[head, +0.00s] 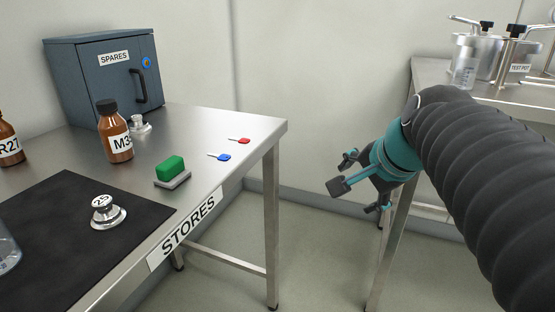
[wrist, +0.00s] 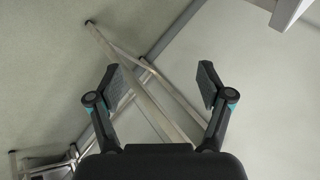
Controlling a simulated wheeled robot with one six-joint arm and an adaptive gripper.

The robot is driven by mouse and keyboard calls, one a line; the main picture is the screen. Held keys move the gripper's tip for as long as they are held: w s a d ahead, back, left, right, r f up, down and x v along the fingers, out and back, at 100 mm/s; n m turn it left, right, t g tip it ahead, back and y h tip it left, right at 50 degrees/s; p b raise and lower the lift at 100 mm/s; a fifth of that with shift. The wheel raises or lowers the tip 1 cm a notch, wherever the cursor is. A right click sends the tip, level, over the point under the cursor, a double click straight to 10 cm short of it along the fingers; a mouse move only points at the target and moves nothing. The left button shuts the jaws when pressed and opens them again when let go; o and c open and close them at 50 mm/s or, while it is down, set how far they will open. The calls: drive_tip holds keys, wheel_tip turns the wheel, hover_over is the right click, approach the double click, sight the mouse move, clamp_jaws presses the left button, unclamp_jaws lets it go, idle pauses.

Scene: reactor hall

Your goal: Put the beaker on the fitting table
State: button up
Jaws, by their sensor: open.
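A clear glass beaker (head: 464,74) with markings stands upright near the left edge of the right-hand steel table (head: 430,72), beside metal pots. Another clear glass vessel (head: 7,252) is cut off by the left edge of the head view, on the stores table's black mat; I cannot tell whether it is a beaker. No sign naming a fitting table shows. My gripper (head: 352,184) is open and empty in the gap between the two tables. In the wrist view, my gripper (wrist: 160,85) has its fingers spread, with floor and table legs beyond.
The stores table (head: 212,117) holds a grey SPARES cabinet (head: 105,80), brown bottles (head: 115,135), a green block (head: 170,168), a metal weight (head: 106,212), a black mat (head: 60,215), and red (head: 241,141) and blue (head: 222,156) keys. A pot labelled TEST POT (head: 515,60) stands right of the beaker.

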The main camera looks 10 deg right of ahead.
drive_tip(key=s+a+f+n+g, duration=0.2)
drive_tip(key=s+a+f+n, duration=0.4)
drive_tip(key=s+f+n, duration=0.4)
wheel_tip(320, 180, down, 3)
drive_tip(key=n, duration=0.3)
drive_tip(key=shift+s+a+n, duration=0.2)
drive_tip(key=shift+s+n, duration=0.1)
drive_tip(key=shift+s, duration=0.05)
